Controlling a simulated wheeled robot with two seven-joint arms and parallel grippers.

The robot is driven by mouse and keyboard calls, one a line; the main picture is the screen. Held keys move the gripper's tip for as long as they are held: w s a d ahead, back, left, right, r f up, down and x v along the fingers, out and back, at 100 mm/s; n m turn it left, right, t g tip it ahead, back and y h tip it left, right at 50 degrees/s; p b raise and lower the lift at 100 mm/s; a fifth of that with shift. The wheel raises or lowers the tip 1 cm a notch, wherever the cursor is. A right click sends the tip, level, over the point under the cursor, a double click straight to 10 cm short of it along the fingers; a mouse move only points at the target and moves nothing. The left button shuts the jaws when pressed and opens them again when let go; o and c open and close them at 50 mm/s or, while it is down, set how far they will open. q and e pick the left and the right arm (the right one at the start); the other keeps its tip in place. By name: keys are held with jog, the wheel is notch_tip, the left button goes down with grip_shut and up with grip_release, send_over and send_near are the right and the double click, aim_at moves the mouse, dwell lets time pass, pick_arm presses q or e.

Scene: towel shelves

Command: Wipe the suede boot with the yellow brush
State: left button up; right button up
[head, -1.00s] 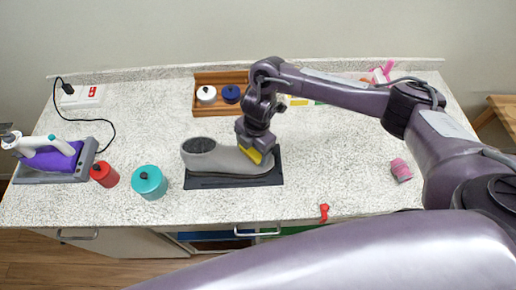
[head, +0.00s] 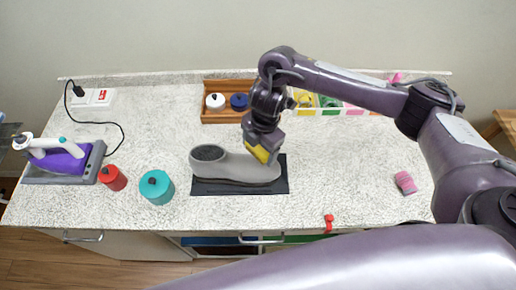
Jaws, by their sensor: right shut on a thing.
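The grey suede boot (head: 226,168) lies on a black mat (head: 225,188) in the middle of the counter, its dark opening to the left and its toe to the right. My right gripper (head: 262,146) is shut on the yellow brush (head: 257,153) over the toe half of the boot. The brush is at the boot's upper surface; I cannot tell whether it touches. Part of the brush is hidden by the gripper. My left gripper is not in view.
A teal canister (head: 157,187), a red canister (head: 112,178) and an iron on its stand (head: 62,160) are to the left. A wooden tray (head: 229,88) with two lidded pots stands behind. A pink sponge (head: 405,183) lies right.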

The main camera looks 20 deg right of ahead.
aim_at(260, 147)
jog(key=shift+d+r, duration=0.2)
jog(key=shift+r, duration=1.35)
